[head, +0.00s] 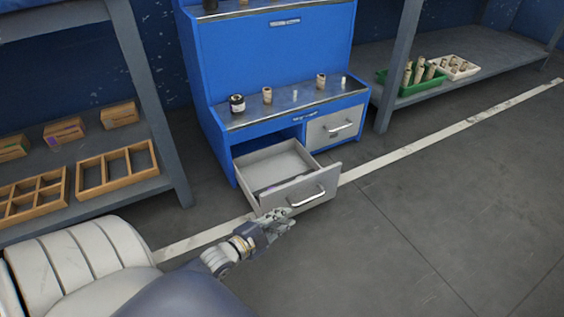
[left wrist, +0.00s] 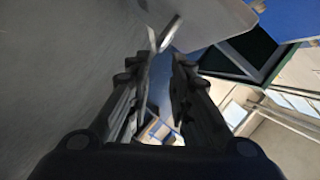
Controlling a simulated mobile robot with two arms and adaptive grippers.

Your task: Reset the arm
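My left gripper (head: 276,222) is low in front of the open grey drawer (head: 312,190), just below its handle in the head view. In the left wrist view my left gripper (left wrist: 158,68) has its two fingers apart, with nothing held between them. The drawer front and its handle (left wrist: 168,34) show beyond the fingertips there. I cannot tell whether the gripper touches the drawer. My right gripper is in neither view.
The blue cabinet (head: 268,60) holds a shut drawer (head: 333,128) and small parts on its ledge. Shelves with wooden trays (head: 118,172) stand left; a green bin (head: 412,86) and white bin (head: 455,66) stand right. The right floor is clear.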

